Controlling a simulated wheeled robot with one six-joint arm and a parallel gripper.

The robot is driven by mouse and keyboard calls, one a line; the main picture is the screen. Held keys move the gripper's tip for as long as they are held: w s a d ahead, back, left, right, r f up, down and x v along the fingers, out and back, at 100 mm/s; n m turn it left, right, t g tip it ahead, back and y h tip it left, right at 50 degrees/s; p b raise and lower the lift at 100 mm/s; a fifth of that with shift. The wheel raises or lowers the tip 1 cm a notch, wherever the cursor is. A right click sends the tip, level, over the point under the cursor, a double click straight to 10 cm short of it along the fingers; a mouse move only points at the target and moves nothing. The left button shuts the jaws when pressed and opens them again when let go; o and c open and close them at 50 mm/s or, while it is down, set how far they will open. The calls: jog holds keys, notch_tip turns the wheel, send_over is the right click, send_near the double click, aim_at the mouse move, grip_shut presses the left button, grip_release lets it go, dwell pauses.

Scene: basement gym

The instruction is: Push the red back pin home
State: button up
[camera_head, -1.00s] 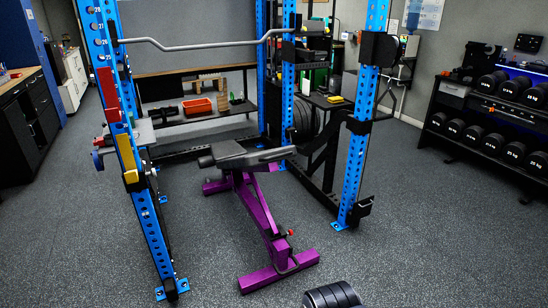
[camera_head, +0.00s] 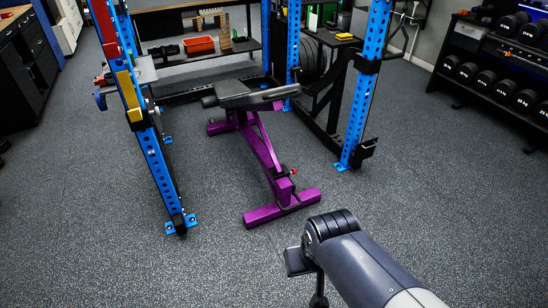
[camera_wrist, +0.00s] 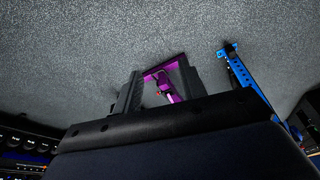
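A purple weight bench (camera_head: 265,155) with a dark pad (camera_head: 250,94) stands inside the blue rack. A small red pin knob (camera_head: 293,171) shows on the near lower part of its frame. I cannot tell whether it is the back pin, or how far in it sits. In the wrist view, the purple bench (camera_wrist: 163,69) and a tiny red spot (camera_wrist: 158,93) show beyond my gripper (camera_wrist: 160,88). Its two dark fingers are apart with nothing between them. In the head view my arm enters at lower right, near the bench foot; the fingers are not clear there.
Blue rack uprights stand left (camera_head: 155,150) and right (camera_head: 365,90) of the bench. A yellow-and-red attachment (camera_head: 128,95) is on the left upright. A dumbbell rack (camera_head: 490,75) stands at the far right. The grey floor around the bench foot is open.

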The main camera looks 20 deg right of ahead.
jog(key=shift+w+f+b, duration=0.2)
jog(key=shift+f+b, duration=0.1)
jog(key=c, duration=0.3)
jog(key=w+f+m+b, duration=0.1)
jog(key=w+f+b, duration=0.1)
jog(key=w+f, duration=0.1)
jog(key=w+a+f+m+g+b, duration=0.1)
jog(key=w+f+b, duration=0.2)
jog(key=w+f+m+y+b, duration=0.1)
jog(key=w+f+m+b, duration=0.1)
jog(key=w+f+b, duration=0.1)
jog(key=shift+a+f, duration=0.35)
jog(key=shift+f, duration=0.25)
grip_shut()
jog(key=w+a+f+m+g+b, duration=0.1)
jog(key=w+f+m+b, duration=0.2)
jog(key=f, duration=1.1)
jog(key=w+a+f+m+g+y+b, duration=0.1)
jog(key=w+f+m+b, duration=0.3)
jog(key=f, duration=1)
jog(key=w+a+f+m+y+b, duration=0.1)
jog(key=w+f+m+b, duration=0.2)
jog(key=w+f+b, duration=0.5)
notch_tip(320, 180, down, 6)
jog(key=b, duration=0.2)
jog(key=shift+w+a+m+g+b, duration=0.25)
jog(key=shift+w+m+g+b, duration=0.05)
jog(key=shift+w+m+g, duration=0.1)
